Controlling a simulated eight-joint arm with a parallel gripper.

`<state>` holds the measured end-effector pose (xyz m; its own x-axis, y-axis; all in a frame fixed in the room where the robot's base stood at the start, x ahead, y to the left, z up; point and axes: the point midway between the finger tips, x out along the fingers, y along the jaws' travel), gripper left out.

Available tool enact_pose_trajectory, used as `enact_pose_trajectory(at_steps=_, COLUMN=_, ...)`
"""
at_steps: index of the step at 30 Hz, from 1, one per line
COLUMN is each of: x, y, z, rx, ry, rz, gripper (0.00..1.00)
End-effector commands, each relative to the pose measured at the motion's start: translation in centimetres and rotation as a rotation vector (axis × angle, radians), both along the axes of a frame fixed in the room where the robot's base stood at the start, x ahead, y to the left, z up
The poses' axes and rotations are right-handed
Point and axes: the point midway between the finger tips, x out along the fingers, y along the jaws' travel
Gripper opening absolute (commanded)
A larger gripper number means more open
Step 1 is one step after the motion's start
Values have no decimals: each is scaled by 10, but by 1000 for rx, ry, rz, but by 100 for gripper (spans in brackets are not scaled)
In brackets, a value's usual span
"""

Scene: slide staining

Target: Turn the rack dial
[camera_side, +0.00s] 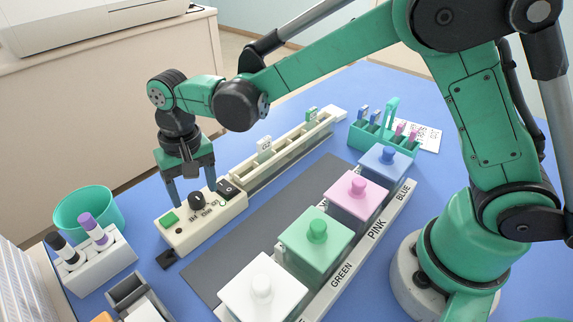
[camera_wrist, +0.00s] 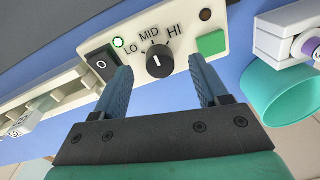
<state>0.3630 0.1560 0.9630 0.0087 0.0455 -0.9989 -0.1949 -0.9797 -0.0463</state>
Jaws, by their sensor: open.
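The rack dial (camera_wrist: 159,62) is a round black knob with a white mark on the cream control panel (camera_wrist: 185,22), which is printed LO, MID and HI. The mark points up, roughly toward MID. The dial also shows in the side view (camera_side: 197,202), at the near end of the long rack. My gripper (camera_wrist: 159,64) is open, with one blue finger on each side of the dial and a gap to it on both sides. In the side view my gripper (camera_side: 191,195) points down over the panel. I cannot tell exactly how its fingertip height compares with the dial.
A black rocker switch (camera_wrist: 102,65) is close to one finger, and a green button (camera_wrist: 212,43) is near the other. A teal cup (camera_side: 88,212) and a white tube rack (camera_side: 105,262) stand left. Lidded jars, including a green one (camera_side: 313,250), stand right of the grey mat (camera_side: 240,232).

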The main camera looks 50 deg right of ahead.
Motion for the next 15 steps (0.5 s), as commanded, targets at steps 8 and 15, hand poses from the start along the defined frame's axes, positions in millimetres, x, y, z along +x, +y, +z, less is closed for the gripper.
enact_pose_trajectory(at_steps=8, x=0, y=1, z=-13, rx=0, ry=0, rz=0, gripper=67)
enact_pose_trajectory(at_steps=15, x=0, y=1, z=-12, rx=0, ry=0, rz=0, gripper=33)
